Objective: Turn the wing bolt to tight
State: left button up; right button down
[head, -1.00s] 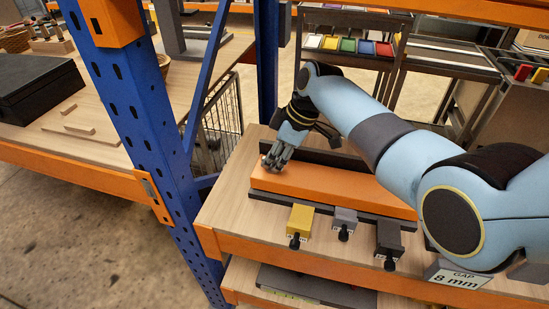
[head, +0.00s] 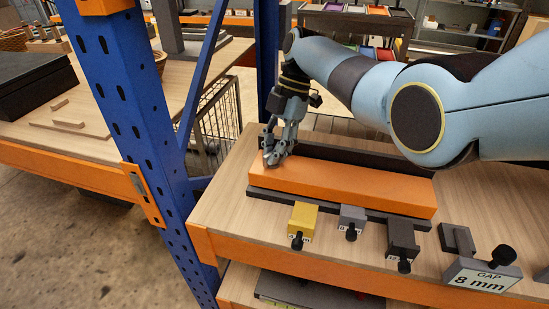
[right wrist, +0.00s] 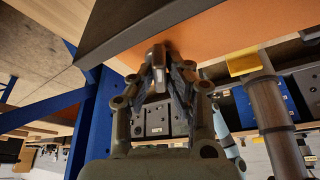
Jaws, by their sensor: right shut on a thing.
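The wing bolt shows as a small pale grey piece (right wrist: 157,55) between the fingertips in the right wrist view, against the orange bar. In the head view the fingers hide most of it, and I cannot tell how tight it is. My right gripper (head: 272,156) is at the left end of the long orange bar (head: 340,187), fingers pointing down. In the right wrist view the gripper (right wrist: 158,72) is shut on the wing bolt. My left gripper is not in view.
Yellow (head: 302,220), grey (head: 352,217) and dark (head: 402,238) blocks with black knobs stand along the bar's front. A blue post (head: 128,120) rises left of the bench. The bench's front left corner is clear.

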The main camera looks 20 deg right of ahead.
jog(key=n+b, duration=0.1)
jog(key=n+g+h+b, duration=0.1)
jog(key=n, duration=0.1)
jog(key=shift+a+f+n, duration=0.1)
jog(key=shift+f+n, duration=0.1)
jog(key=shift+n, duration=0.1)
jog(key=shift+r+n+g+h+b, duration=0.1)
jog(key=shift+n+g+h+b, duration=0.25)
jog(key=shift+n+b, duration=0.65)
jog(key=shift+w+n, duration=0.1)
jog(key=shift+n, duration=0.2)
jog(key=c, duration=1.3)
grip_release()
jog(key=shift+c, duration=0.2)
jog(key=shift+r, duration=0.1)
